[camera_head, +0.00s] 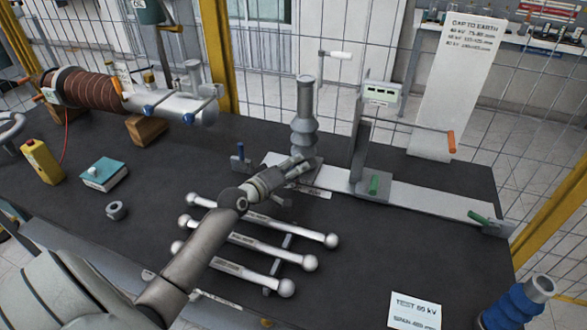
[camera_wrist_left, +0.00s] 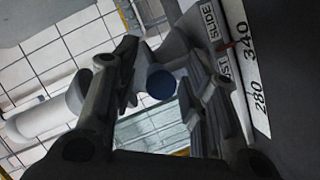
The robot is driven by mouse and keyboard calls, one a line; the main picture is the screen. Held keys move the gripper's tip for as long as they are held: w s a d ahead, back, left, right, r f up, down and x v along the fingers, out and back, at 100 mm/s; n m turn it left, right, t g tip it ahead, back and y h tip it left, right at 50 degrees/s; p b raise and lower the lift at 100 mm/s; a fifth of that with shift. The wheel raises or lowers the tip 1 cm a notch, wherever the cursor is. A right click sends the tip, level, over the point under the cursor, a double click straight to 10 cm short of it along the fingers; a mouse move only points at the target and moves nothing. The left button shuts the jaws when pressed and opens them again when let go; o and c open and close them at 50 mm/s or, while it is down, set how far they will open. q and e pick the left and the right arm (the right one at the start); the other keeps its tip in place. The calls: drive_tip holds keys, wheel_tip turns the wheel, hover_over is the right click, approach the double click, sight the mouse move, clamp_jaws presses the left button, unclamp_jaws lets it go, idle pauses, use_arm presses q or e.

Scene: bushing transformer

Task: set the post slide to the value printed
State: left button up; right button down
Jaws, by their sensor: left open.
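The grey ribbed post (camera_head: 304,115) stands upright on its slide plate at the back middle of the bench. A printed scale with a "POST SLIDE" label shows in the wrist view (camera_wrist_left: 256,80). It reads 280 and 340, and a red pointer (camera_wrist_left: 227,45) sits close to 340. My left gripper (camera_head: 295,172) is at the front of the post's base. Its fingers (camera_wrist_left: 163,80) are open, with a dark blue round end (camera_wrist_left: 161,84) visible between them; contact cannot be told. A card (camera_head: 414,311) reads "TEST", apparently 60 kV; its second line is too small.
A "GAP TO EARTH" chart (camera_head: 462,75) hangs at the back. Ball-ended rods (camera_head: 260,240) lie beside my arm. A blue bushing (camera_head: 518,302) stands front right.

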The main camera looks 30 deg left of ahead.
use_arm(q)
clamp_jaws()
idle(0.3)
drive_tip(key=shift+d+r+p, duration=0.1)
drive_tip(key=shift+d+p, duration=0.25)
drive_tip(key=shift+p, duration=0.05)
drive_tip(key=d+p, duration=0.1)
drive_tip(key=d, duration=0.1)
drive_tip(key=w+d+p, duration=0.1)
drive_tip(key=d, duration=0.2)
drive_tip(key=shift+w+p, duration=0.15)
drive_tip(key=shift+p, duration=0.25)
drive_tip(key=shift+d, duration=0.15)
unclamp_jaws()
